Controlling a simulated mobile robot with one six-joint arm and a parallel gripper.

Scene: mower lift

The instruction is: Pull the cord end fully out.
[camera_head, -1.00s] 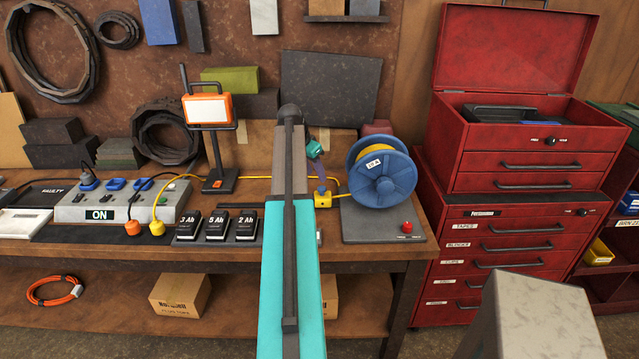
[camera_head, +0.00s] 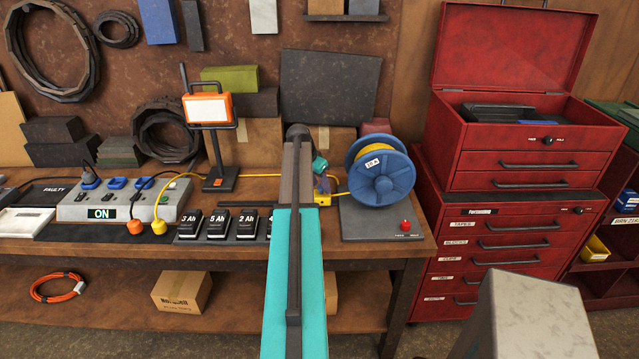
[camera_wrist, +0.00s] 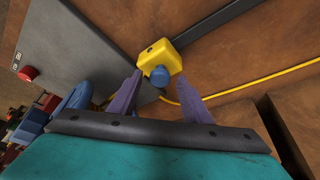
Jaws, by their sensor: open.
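The cord end looks to be the yellow block (camera_wrist: 158,55) with a blue round knob (camera_wrist: 160,76) in the wrist view. The block also shows in the head view (camera_head: 323,200), beside the blue cord reel (camera_head: 381,175) and partly hidden by my arm. A yellow cord (camera_wrist: 255,82) lies across the bench near it. My gripper (camera_wrist: 162,85) is open, its two purple fingers pointing toward the block with the knob between their tips in the picture. I cannot tell whether they touch it. In the head view my gripper (camera_head: 321,178) is mostly hidden behind my arm.
The reel's grey base has a red button (camera_head: 405,224). A row of black batteries (camera_head: 217,226) lies left of my arm. A work lamp (camera_head: 209,110) and a power strip (camera_head: 110,206) stand further left. The red tool chest (camera_head: 520,180) stands at the right.

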